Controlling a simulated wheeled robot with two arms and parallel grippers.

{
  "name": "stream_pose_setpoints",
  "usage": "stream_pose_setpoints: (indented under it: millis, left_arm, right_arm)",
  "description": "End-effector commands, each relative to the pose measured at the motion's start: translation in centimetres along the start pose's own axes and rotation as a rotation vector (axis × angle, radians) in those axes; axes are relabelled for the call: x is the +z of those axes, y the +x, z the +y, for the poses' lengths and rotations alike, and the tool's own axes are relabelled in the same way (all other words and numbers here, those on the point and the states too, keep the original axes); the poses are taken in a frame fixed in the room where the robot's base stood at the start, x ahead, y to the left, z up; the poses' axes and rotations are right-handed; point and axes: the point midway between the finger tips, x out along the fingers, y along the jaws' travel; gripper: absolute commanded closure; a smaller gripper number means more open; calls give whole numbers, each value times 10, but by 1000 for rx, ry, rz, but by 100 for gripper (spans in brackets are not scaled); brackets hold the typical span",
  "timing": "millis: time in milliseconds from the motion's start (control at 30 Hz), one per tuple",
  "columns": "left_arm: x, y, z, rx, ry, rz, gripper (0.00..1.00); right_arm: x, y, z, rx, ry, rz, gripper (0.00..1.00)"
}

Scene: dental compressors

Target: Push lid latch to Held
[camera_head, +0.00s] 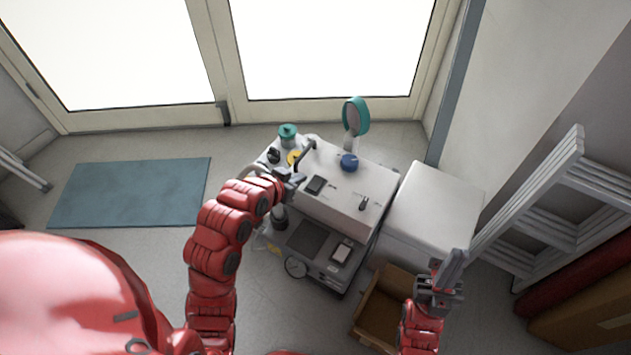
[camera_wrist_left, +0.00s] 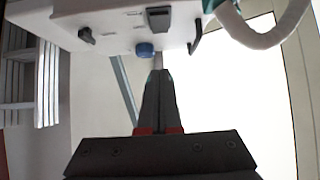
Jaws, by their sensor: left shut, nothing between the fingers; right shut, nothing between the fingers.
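The white compressor unit (camera_head: 337,206) stands on the floor at the centre of the head view. Its lid carries a black rocker switch (camera_head: 315,185), a small black lever (camera_head: 364,203), a blue knob (camera_head: 349,162) and a black handle (camera_head: 306,155). I cannot tell which part is the lid latch; the labels are too small to read. My left gripper (camera_head: 297,178) is shut and empty at the lid's left edge, near the handle. In the left wrist view its fingers (camera_wrist_left: 158,74) point toward the blue knob (camera_wrist_left: 145,50) and the rocker switch (camera_wrist_left: 159,17). My right gripper (camera_head: 453,272) is shut and empty, over the right side.
A teal-rimmed round part (camera_head: 356,116) and a teal-capped jar (camera_head: 288,136) stand behind the unit. A white cabinet (camera_head: 433,205) is at its right, a cardboard box (camera_head: 383,308) in front. A folded ladder (camera_head: 540,200) leans at right. Floor by the blue mat (camera_head: 130,193) is clear.

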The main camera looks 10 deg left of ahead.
Motion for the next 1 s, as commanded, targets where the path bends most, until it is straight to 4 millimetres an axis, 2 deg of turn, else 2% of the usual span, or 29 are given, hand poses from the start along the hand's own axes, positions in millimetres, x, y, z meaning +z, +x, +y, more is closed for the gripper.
stream_pose_setpoints:
  millis: [300,467,867,1000]
  left_arm:
    - [0,0,0,0,1,-2,100]
    - [3,8,0,-1,2,1,100]
    - [6,56,0,0,3,5,100]
    - [2,82,1,2,1,-4,100]
  right_arm:
    - [0,0,0,0,0,0,100]
    - [2,-13,-1,0,0,0,100]
    - [15,-89,-4,0,0,0,100]
    - [14,-86,-4,0,0,0,100]
